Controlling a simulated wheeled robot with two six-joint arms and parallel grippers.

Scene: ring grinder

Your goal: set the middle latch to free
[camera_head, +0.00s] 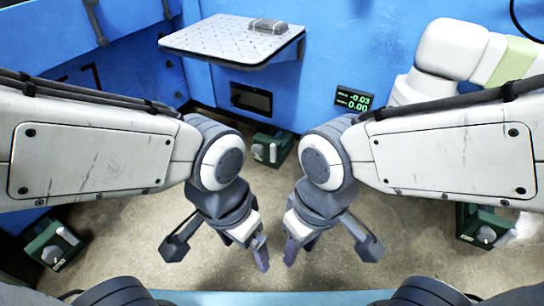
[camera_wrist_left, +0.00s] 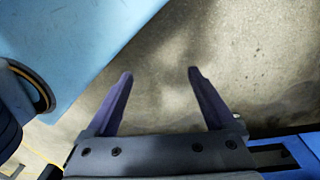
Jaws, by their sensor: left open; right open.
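Three green boxes with grey knobs stand low in the head view. The middle one, the middle latch (camera_head: 270,148), is by the foot of the blue machine, between and beyond my wrists; its knob setting is too small to read. My left gripper (camera_head: 260,252) is open and empty, pointing down over bare floor, well nearer to me than the middle latch. Its spread fingers also show in the left wrist view (camera_wrist_left: 160,75), with only floor between them. My right gripper (camera_head: 292,249) points down close beside it, open, with nothing visible in it.
Another green box (camera_head: 53,245) is at the lower left, and one (camera_head: 483,226) at the right, partly behind my arm. A metal shelf (camera_head: 215,42) with a grey block (camera_head: 268,25) juts from the blue machine. A display (camera_head: 353,100) reads -0.03 and 0.00. The middle floor is clear.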

